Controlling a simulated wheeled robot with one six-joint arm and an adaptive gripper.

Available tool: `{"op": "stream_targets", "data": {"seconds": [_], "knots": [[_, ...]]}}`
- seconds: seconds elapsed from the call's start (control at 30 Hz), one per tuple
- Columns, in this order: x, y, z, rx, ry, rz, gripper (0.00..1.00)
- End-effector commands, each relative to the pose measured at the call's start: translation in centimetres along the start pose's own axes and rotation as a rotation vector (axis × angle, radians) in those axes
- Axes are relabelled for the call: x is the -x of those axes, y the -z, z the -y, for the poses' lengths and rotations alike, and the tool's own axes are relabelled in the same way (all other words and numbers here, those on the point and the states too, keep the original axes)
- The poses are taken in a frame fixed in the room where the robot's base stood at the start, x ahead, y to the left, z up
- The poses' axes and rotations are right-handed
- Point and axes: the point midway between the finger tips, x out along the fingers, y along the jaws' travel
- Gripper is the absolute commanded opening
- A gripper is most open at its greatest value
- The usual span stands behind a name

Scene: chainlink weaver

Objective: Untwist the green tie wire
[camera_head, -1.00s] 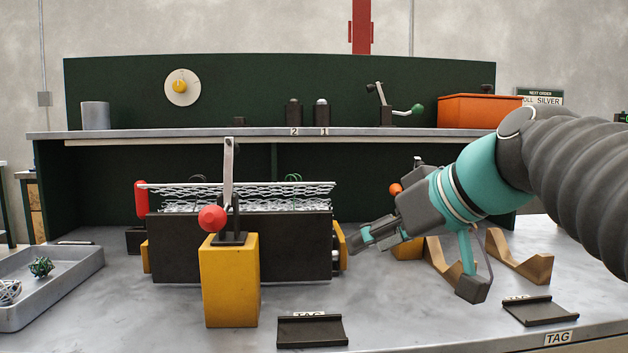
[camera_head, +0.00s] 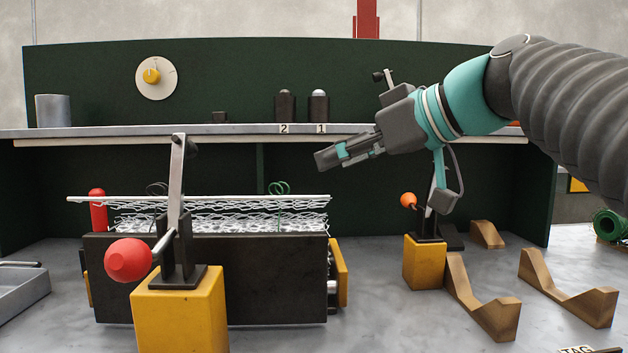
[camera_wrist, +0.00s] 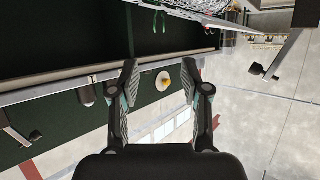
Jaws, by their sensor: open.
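The green tie wire (camera_head: 279,188) is a small looped coil standing up at the top edge of the wire mesh, right of its middle, in the head view. It also shows as thin green loops at the top of the wrist view (camera_wrist: 160,22). My gripper (camera_head: 330,158) is to the right of the green wire and a little above it, pointing left, apart from it. In the wrist view its two fingers (camera_wrist: 158,84) are spread with nothing between them. A darker wire loop (camera_head: 157,188) stands farther left on the same mesh.
The mesh (camera_head: 230,222) lies on a dark block machine (camera_head: 215,280). A lever with a red knob (camera_head: 128,260) stands in front on a yellow post (camera_head: 180,318). An orange-knobbed lever (camera_head: 408,200) and wooden cradles (camera_head: 480,300) are at right. A shelf (camera_head: 100,133) runs behind.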

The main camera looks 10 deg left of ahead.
Motion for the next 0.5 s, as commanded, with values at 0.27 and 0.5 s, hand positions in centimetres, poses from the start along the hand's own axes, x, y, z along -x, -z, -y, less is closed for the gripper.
{"op": "stream_targets", "data": {"seconds": [0.27,0.5], "knots": [[-2.9,0.0,0.0,0.0,0.002,0.001,0.47],[-7.5,-0.1,0.0,-0.001,0.003,0.003,0.47]]}}
